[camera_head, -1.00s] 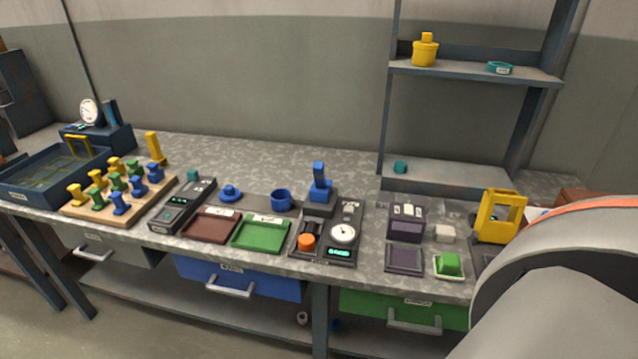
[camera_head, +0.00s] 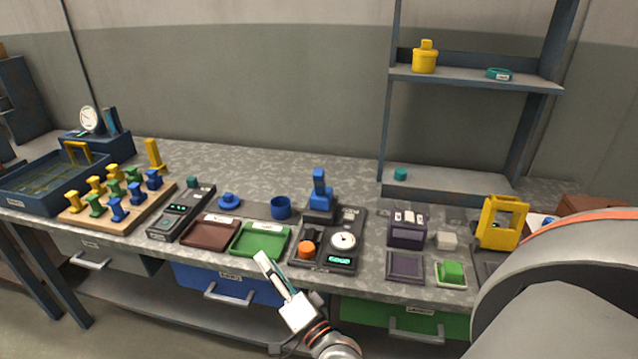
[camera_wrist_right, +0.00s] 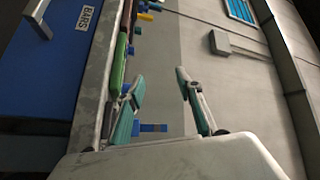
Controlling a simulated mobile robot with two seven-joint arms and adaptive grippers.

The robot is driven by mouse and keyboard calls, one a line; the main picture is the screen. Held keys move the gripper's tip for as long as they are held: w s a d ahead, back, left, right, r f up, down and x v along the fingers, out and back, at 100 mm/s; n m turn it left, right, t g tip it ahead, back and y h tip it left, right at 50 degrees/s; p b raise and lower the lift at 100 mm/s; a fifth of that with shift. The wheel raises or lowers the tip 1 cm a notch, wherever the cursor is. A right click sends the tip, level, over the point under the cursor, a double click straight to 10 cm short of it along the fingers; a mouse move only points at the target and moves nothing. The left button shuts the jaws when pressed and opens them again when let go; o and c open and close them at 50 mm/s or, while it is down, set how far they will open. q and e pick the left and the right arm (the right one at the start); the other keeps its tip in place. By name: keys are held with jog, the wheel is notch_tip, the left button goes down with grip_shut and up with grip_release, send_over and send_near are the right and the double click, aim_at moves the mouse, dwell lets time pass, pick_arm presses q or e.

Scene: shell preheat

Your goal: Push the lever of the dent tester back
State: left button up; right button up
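The dent tester appears to be the dark device (camera_head: 352,218) at the middle of the bench, with a white dial (camera_head: 343,241) and a lit green display. An orange knob (camera_head: 306,249), which looks like its lever's end, sits in a slot at the device's front left. My right gripper (camera_head: 266,262) is at the bench's front edge, left of the knob and apart from it, by the green tray. In the right wrist view the gripper (camera_wrist_right: 160,80) is open, with nothing between its fingers. My left gripper is not in view.
A green tray (camera_head: 244,249) and a brown tray (camera_head: 193,243) lie left of the tester. A blue post (camera_head: 320,190) stands behind it. A blue cup (camera_head: 280,207) is near. A dark purple box (camera_head: 406,237) stands to the right. My arm covers the lower right.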

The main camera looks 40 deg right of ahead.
jog(key=w+d+r+m+h, duration=0.5)
jog(key=d+r+m+h, duration=0.35)
jog(key=m, duration=0.55)
jog(key=m+g+h+b, duration=0.1)
jog(key=m+g+h, duration=0.6)
jog(key=m, duration=1.1)
send_near(318, 183)
notch_tip(318, 183, up, 2)
jog(key=w+d+y, duration=0.1)
jog(key=w+d, duration=0.1)
jog(key=d, duration=0.1)
jog(key=shift+w+m+g, duration=0.25)
jog(key=shift+m+g, duration=0.15)
jog(key=shift+g, duration=0.2)
jog(key=shift+w+d, duration=0.1)
jog(key=shift+w, duration=0.05)
jog(key=x, duration=0.7)
jog(key=shift+w+d+f, duration=0.1)
jog(key=shift+d+f, duration=0.1)
jog(key=shift+c, duration=0.3)
grip_shut()
